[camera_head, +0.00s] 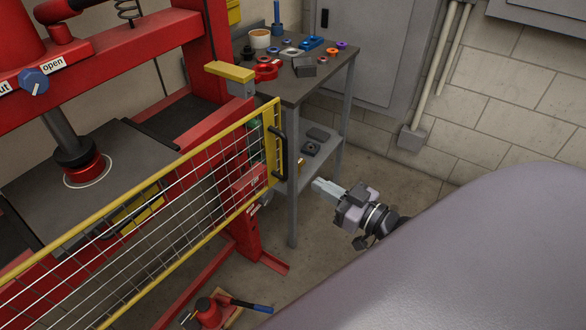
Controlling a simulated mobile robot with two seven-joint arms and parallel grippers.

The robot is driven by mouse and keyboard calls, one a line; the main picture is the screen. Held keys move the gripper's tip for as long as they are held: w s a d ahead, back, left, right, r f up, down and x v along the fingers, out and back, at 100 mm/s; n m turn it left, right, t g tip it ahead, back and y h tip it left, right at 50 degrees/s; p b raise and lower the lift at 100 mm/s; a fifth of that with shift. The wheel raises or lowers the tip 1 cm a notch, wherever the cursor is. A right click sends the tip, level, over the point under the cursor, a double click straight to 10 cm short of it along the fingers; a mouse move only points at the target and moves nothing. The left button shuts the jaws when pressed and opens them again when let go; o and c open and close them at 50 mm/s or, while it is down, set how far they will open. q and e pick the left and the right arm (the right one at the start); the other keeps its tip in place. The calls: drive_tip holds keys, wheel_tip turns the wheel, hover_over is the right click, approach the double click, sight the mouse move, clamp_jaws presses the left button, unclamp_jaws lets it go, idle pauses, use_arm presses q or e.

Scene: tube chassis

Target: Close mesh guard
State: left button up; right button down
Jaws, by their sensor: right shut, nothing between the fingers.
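The mesh guard (150,208) is a yellow-framed wire panel in front of the red press (222,50). Its right end post (272,140) carries a black handle (281,153). The guard stands across the lower front of the press, and a yellow block on a grey bracket (232,72) sits above and behind its right end. My right gripper (316,184) is shut and empty, a little to the right of and below the handle, apart from it. My left gripper is not in view. A large part of my own arm fills the lower right.
A grey side table (340,62) with small coloured parts and a lower shelf stands behind the guard's right end. A red jack (208,312) with a blue-tipped lever lies on the floor in front. A grey cabinet (365,40) stands by the wall. Open floor lies right of the table.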

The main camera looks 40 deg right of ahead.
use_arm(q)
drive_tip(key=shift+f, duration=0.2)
use_arm(e)
drive_tip(key=x, duration=0.9)
drive_tip(key=shift+d, duration=0.1)
